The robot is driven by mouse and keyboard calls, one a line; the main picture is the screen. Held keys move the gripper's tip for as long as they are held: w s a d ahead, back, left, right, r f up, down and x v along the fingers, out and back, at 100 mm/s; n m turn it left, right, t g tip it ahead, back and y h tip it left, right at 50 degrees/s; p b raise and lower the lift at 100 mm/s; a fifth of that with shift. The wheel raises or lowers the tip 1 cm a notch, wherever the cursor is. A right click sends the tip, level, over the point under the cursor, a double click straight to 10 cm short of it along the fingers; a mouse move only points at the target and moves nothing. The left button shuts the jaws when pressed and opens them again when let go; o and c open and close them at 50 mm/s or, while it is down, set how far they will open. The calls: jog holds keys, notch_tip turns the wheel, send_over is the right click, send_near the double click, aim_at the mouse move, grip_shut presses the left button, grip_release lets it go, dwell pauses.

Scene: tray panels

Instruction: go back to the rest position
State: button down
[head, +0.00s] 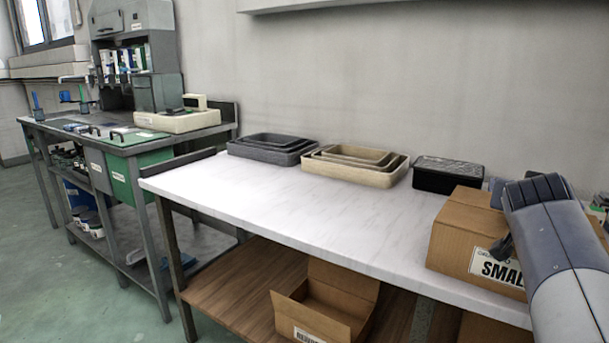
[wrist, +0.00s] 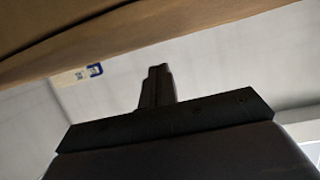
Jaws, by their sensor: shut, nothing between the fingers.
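My arm shows at the right of the head view, in front of a cardboard box labelled "SMALL" (head: 464,231). A brown surface (wrist: 130,30) crosses the top of the wrist view, close to the fingers, and looks like cardboard. I cannot tell whether they touch it.
Grey nested trays (head: 268,151), beige nested trays (head: 354,168) and a black tray (head: 446,176) stand along the back of the white table (head: 270,205). Its middle and left are clear. An open cardboard box (head: 325,303) sits on the lower shelf. A workbench (head: 95,135) stands at left.

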jog(key=shift+f+b, duration=0.65)
jog(key=shift+f, duration=0.65)
